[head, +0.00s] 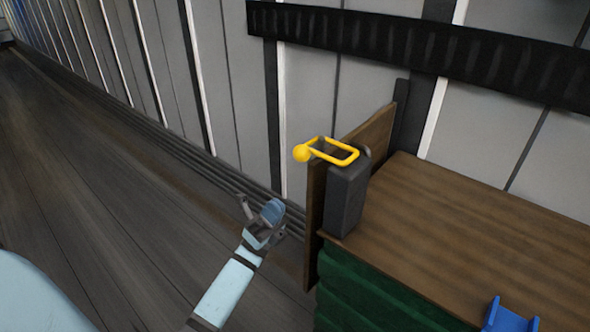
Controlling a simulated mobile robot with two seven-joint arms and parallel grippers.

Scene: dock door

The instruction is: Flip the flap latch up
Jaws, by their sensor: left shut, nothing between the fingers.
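The flap latch (340,160) is a yellow bent-rod loop with a round yellow knob (302,153) at its left end. It lies roughly level across the top of a dark grey upright block (347,200). The block stands at the corner of a wood-topped surface, against a brown board. My left gripper (264,215) is below and to the left of the knob, apart from it. Its fingers are shut with nothing between them. My right gripper is not in view.
The wooden top (480,225) sits on a green ribbed base (365,300). A blue bracket-like piece (510,317) is on the top at the bottom right. A black ribbed rail (420,50) runs along the pale panelled wall. The dark plank floor (110,200) at left is clear.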

